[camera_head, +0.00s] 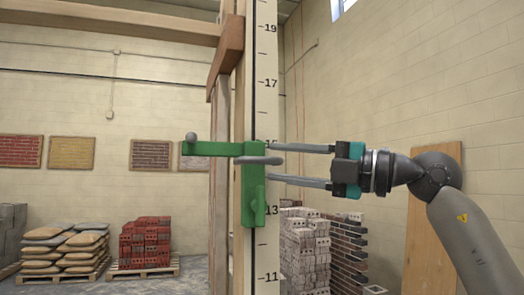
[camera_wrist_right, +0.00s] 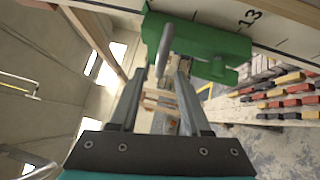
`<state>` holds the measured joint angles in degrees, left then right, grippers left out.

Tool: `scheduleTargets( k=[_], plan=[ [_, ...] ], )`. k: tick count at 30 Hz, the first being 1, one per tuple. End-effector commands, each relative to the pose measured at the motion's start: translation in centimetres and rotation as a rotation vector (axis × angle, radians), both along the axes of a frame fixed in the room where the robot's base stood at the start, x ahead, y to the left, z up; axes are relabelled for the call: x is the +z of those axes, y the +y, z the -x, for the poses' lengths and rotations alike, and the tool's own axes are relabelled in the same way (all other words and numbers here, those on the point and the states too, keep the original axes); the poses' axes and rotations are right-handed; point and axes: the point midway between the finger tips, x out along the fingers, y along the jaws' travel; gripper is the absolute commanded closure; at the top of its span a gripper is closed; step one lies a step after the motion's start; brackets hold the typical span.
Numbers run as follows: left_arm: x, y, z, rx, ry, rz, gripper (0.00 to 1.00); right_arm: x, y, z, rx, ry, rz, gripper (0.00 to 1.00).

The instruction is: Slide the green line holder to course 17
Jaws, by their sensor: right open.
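The green line holder (camera_head: 253,195) sits on a pale upright staff (camera_head: 265,60) marked with course numbers. Its green arm reaches left to a grey ball, just below the partly hidden 15 mark; the 17 mark (camera_head: 268,83) is higher up. A grey handle (camera_head: 258,160) sticks out from the holder. My right gripper (camera_head: 272,162) is open to the right of the holder, one finger above the handle's height and one below. In the right wrist view the handle (camera_wrist_right: 164,52) shows around the gap between the fingertips; I cannot tell whether they touch it. My left gripper is not in view.
A wooden frame (camera_head: 225,55) stands close on the left of the staff. Brick stacks (camera_head: 305,250) stand behind on the right, beside a leaning wooden board (camera_head: 432,215). Sacks (camera_head: 65,248) and red bricks (camera_head: 145,243) stand on pallets at the back left. The staff above the holder looks clear.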

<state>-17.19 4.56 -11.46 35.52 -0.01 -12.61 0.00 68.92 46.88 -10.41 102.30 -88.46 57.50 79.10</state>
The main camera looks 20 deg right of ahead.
Motion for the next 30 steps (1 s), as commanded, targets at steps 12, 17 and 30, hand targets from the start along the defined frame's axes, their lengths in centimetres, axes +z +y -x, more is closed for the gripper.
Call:
scheduleTargets(
  k=[12, 17, 30],
  plan=[
    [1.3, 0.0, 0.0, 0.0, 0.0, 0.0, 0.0, 0.6, 3.2, -3.0, 0.0, 0.0, -0.001, 0.53],
    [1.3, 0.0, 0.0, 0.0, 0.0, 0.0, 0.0, 0.5, 3.2, -3.0, -0.001, 0.001, -0.001, 0.53],
    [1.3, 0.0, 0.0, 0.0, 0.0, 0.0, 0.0, 0.5, 3.2, -3.0, 0.0, 0.001, -0.001, 0.92]
  ],
)
